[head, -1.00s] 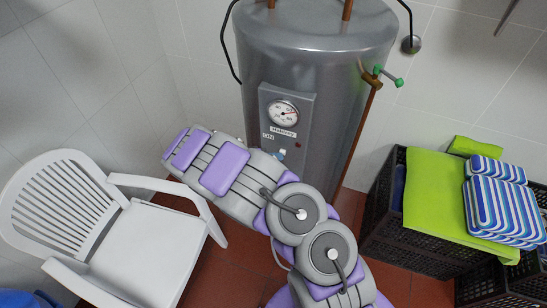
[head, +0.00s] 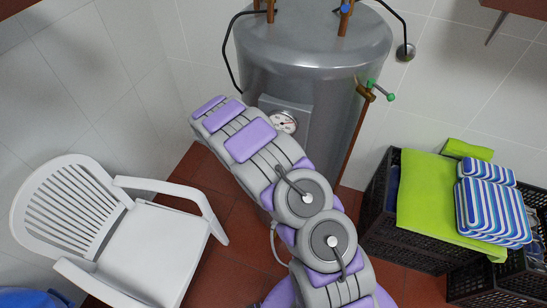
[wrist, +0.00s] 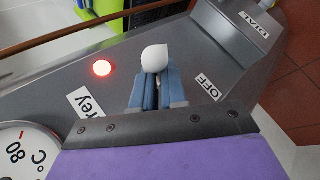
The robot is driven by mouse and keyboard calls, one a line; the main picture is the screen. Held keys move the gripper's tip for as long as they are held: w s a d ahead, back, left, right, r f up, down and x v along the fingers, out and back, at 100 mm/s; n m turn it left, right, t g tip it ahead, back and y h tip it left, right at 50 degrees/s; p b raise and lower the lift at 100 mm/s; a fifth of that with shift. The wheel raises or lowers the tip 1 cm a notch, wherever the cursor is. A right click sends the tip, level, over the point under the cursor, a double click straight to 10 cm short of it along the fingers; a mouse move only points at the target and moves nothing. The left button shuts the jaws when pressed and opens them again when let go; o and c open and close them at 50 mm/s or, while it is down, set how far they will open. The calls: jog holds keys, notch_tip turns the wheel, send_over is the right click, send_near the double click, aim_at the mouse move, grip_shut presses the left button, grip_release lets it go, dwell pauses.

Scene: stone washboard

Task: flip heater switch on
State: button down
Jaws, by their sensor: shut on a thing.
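The grey cylindrical heater (head: 320,62) stands at the back centre in the head view. Its front panel carries a round dial (head: 283,122); my arm covers the lower panel there. In the wrist view, a white switch knob (wrist: 154,58) sits at the tips of my gripper (wrist: 157,85). The blue fingers are close together, shut on the knob. A red light (wrist: 102,68) glows to the left of the knob. An OFF label (wrist: 208,88) is to its right. The gripper is hidden in the head view.
A white plastic chair (head: 150,245) stands at the left. Black crates (head: 378,225) with a green cloth (head: 435,205) and striped cushions (head: 490,210) are at the right. A copper pipe with a green-handled valve (head: 375,88) runs down the heater's right side.

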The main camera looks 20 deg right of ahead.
jog(key=shift+s+f, duration=0.3)
jog(key=shift+s, duration=0.05)
jog(key=c, duration=1.5)
grip_release()
jog(key=shift+d, duration=0.1)
jog(key=o, duration=0.3)
jog(key=shift+w+r, duration=0.1)
jog(key=shift+r, duration=0.1)
jog(key=v, duration=0.8)
jog(key=p+v, duration=0.1)
jog(key=v, duration=0.8)
jog(key=shift+w+r, duration=0.1)
jog(key=shift+w, duration=0.1)
